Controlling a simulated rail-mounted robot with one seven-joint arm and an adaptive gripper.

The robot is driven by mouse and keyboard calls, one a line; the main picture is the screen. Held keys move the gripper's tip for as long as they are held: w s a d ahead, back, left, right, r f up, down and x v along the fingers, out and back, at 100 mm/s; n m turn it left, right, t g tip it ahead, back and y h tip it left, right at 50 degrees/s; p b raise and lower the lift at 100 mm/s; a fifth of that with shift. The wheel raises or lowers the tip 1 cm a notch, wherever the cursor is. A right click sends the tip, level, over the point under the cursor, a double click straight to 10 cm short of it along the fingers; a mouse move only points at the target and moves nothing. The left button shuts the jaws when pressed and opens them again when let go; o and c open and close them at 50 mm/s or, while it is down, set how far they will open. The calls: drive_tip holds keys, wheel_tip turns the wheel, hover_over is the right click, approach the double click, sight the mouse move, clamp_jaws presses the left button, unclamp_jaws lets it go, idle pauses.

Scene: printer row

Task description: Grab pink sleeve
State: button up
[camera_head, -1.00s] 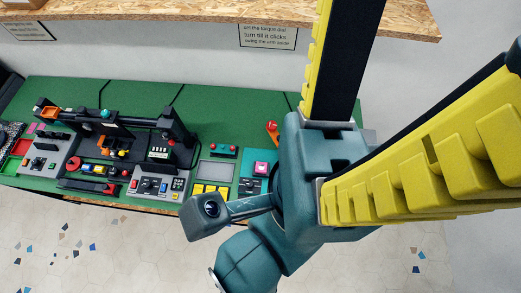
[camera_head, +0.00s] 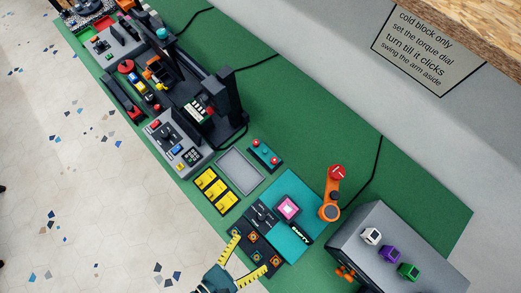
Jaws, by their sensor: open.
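A pink square piece with a pale centre, which looks like the pink sleeve (camera_head: 287,207), sits on the teal mat (camera_head: 306,236) on the green bench. My gripper (camera_head: 251,252) enters from the bottom edge, with its two yellow fingers spread apart and nothing between them. The fingers are over or near the dark block with orange fittings (camera_head: 262,246), below and left of the pink piece. The height of my gripper above the bench is hard to tell.
An orange arm with a red knob (camera_head: 334,178) stands right of the mat. A grey box (camera_head: 412,240) bears white, purple and green pieces. Yellow trays (camera_head: 215,191), a grey tray (camera_head: 240,171) and a black printer frame (camera_head: 226,105) lie leftward. Green bench top at upper right is clear.

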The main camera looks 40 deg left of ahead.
drive_tip(key=shift+a, duration=0.3)
drive_tip(key=p, duration=0.5)
approach(283, 214)
drive_tip(key=shift+w+d+f, duration=0.15)
drive_tip(key=shift+w+d, duration=0.1)
drive_tip(key=shift+w, duration=0.3)
drive_tip(key=shift+w+d+f, duration=0.15)
drive_tip(key=shift+w+d, duration=0.05)
drive_tip(key=shift+w, duration=0.4)
drive_tip(key=p+x, duration=0.1)
drive_tip(key=x, duration=0.3)
drive_tip(key=p+x, duration=0.1)
drive_tip(key=x, duration=0.3)
drive_tip(key=shift+w+a, duration=0.15)
drive_tip(key=shift+a, duration=0.1)
drive_tip(key=shift+c, duration=0.3)
